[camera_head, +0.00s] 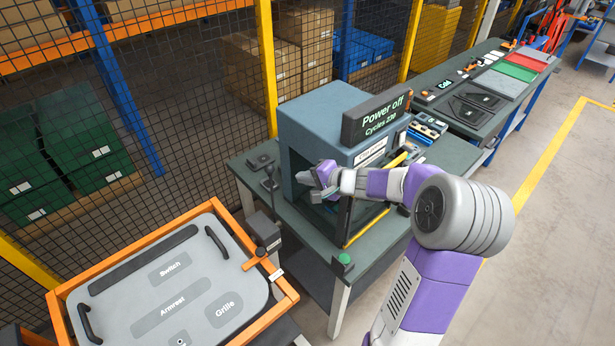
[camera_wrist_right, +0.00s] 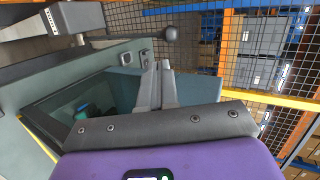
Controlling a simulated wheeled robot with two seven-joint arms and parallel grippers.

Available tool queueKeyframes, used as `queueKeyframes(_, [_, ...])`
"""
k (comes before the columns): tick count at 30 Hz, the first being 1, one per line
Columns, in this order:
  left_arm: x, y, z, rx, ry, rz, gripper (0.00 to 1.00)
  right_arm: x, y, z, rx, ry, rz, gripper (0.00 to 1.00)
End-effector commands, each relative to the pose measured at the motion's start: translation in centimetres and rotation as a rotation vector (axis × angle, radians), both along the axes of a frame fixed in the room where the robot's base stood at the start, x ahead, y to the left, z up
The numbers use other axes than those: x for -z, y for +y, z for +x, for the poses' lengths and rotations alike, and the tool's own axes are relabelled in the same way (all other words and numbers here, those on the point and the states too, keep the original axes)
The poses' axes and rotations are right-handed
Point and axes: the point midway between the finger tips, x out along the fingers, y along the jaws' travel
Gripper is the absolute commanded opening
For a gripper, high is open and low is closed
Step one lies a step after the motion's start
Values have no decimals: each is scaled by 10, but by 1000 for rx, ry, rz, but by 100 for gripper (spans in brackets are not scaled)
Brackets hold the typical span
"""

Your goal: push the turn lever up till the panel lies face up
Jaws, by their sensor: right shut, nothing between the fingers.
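The turn lever appears to be the dark upright rod with a ball knob (camera_head: 269,171), rising from a grey box beside the orange frame. In the right wrist view its ball knob (camera_wrist_right: 170,33) shows just beyond my fingertips, apart from them. The light grey panel (camera_head: 205,285) lies in the orange frame with its labels Switch, Armrest and Grille showing upward. My right gripper (camera_head: 322,175) is at the blue-grey machine's opening, to the right of the lever. In the wrist view my right fingers (camera_wrist_right: 160,72) are shut and empty. My left gripper is not in view.
The blue-grey machine (camera_head: 335,115) with a "Power off" display (camera_head: 378,115) stands on the bench close around my right gripper. A small orange handle (camera_head: 255,258) sits on the frame's right edge. A mesh fence (camera_head: 180,120) runs behind. Floor at the right is clear.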

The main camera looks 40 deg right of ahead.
Motion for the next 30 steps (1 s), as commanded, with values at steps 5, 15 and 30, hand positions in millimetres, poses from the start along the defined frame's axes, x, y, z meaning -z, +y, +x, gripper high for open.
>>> queueKeyframes(5, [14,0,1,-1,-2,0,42,22,11,36,-4,0,2,0])
queueKeyframes(15, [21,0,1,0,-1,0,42,31,23,80,-2,-1,0,0])
queueKeyframes(30, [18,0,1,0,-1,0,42,30,25,85,-1,0,2,0])
